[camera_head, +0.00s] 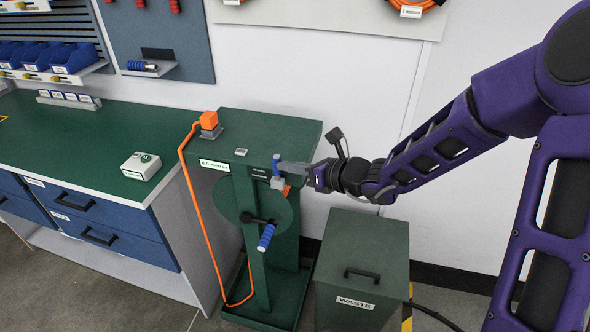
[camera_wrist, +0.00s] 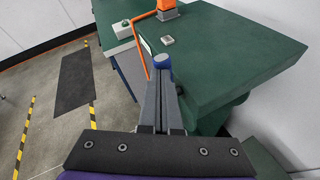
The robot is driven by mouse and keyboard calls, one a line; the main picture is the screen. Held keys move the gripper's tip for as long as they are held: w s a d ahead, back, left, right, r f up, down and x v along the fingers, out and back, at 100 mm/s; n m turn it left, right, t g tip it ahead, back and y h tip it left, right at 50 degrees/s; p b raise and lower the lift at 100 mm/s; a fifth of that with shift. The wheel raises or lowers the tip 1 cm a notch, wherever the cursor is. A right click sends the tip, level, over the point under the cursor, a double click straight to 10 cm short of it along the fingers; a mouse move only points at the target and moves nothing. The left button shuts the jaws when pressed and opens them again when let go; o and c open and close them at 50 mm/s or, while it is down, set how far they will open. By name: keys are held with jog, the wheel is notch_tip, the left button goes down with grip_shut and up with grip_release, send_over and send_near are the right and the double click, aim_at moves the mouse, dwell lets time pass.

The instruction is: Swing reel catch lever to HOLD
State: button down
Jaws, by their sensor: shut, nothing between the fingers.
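The reel stand (camera_head: 290,128) is a dark green cabinet with a round reel disc (camera_head: 282,215) on its front. A small lever with a blue knob (camera_head: 276,163) stands upright on a grey block at the cabinet's front right edge. The knob also shows in the wrist view (camera_wrist: 162,62), just past my fingertips. My gripper (camera_head: 284,168) reaches in from the right, with its fingers shut and empty, right beside the lever. I cannot tell whether they touch it. No HOLD marking is readable. An orange patch (camera_head: 287,190) shows just below the fingers.
A crank with a blue handle (camera_head: 266,237) juts out from the disc below the lever. An orange cable (camera_head: 193,195) runs down the stand's left side from an orange block (camera_head: 209,121). A green waste bin (camera_head: 362,257) stands right of the stand. A green workbench (camera_head: 90,140) is at left.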

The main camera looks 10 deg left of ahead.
jog(key=shift+a+r, duration=0.4)
dwell(0.3)
jog(key=shift+d, duration=0.15)
